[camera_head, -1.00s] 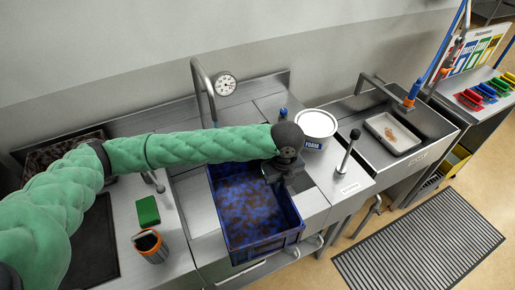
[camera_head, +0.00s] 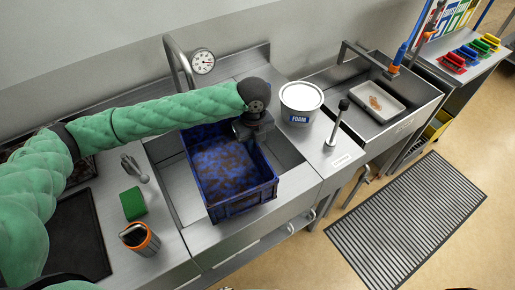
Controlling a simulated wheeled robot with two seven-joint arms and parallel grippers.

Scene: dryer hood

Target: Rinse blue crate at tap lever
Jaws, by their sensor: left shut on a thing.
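The blue crate (camera_head: 266,190), its inside mottled with brown soil, is held over the sink basin (camera_head: 178,185). I cannot tell whether it touches the basin. My left gripper (camera_head: 249,138) is shut on the crate's right side rim near the back, and my left arm crosses over its back edge. The curved tap (camera_head: 172,50) rises behind the basin, its spout partly hidden by my arm. A black-knobbed lever (camera_head: 338,122) stands right of the basin, and a metal lever (camera_head: 133,167) stands left of it. I cannot tell which lever works the tap. My right gripper is not seen.
A white FOAM tub (camera_head: 301,101) stands right of the crate. A green block (camera_head: 134,204) and an orange-rimmed cup (camera_head: 139,238) stand on the left counter. A second sink at right holds a white tray (camera_head: 377,101). A ribbed mat (camera_head: 405,220) lies on the floor.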

